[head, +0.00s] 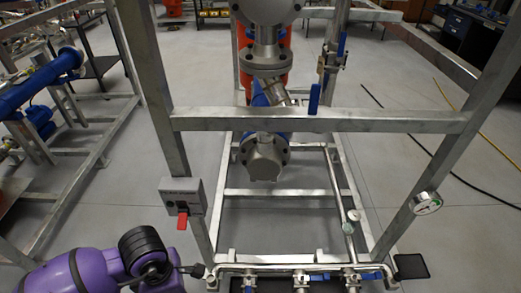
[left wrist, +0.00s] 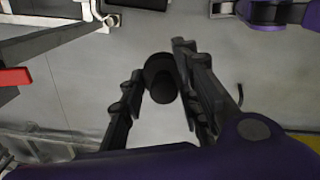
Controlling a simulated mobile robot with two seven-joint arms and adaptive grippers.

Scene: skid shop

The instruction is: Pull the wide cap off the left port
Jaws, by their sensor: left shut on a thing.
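In the left wrist view, a wide round black cap (left wrist: 162,82) sits between the two fingers of my left gripper (left wrist: 160,62), which is shut on it. Grey floor shows around the cap there. In the head view, my left gripper (head: 192,271) reaches in from the lower left, its tip close to the left end of the steel pipe manifold (head: 270,271). The cap is too small and dark to make out clearly in that view. A pipe end with a fitting (left wrist: 106,19) shows at the top left of the wrist view, apart from the cap.
A grey switch box (head: 181,197) with a red handle hangs on the left frame post near my arm. A pressure gauge (head: 426,203) is on the right post. A crossbar (head: 390,121) spans the skid.

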